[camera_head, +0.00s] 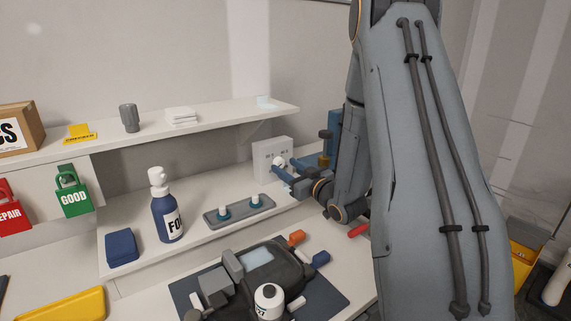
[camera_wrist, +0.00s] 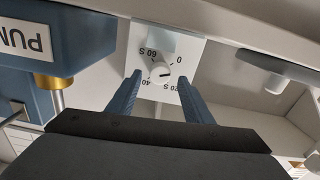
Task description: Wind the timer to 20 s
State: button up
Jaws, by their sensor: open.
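The timer (camera_head: 268,152) is a white box standing at the back of the bench under the shelf. My gripper (camera_head: 281,168) is open in front of the timer. In the wrist view my gripper's blue fingers (camera_wrist: 159,77) lie either side of the knob; contact is not visible.
A blue machine with a label (camera_wrist: 40,45) and brass rod stands close beside my fingers. A grey tray (camera_head: 240,211) with two white-topped pieces, a blue bottle (camera_head: 166,213) and a dark device (camera_head: 262,270) stand nearer. The shelf (camera_head: 215,118) overhangs the bench.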

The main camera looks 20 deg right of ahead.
jog(key=shift+w+a, duration=0.15)
jog(key=shift+w, duration=0.6)
jog(key=c, duration=1)
dwell(0.4)
jog(key=o, duration=1)
jog(key=shift+s+d+b, duration=0.25)
jog(key=shift+s+b, duration=0.1)
jog(key=shift+s, duration=0.95)
jog(key=shift+s+d+b, duration=0.3)
jog(key=shift+s+b, duration=0.1)
jog(key=shift+s, duration=0.85)
jog(key=shift+s+d+b, duration=0.25)
jog(key=shift+s+b, duration=0.1)
jog(key=shift+s, duration=0.95)
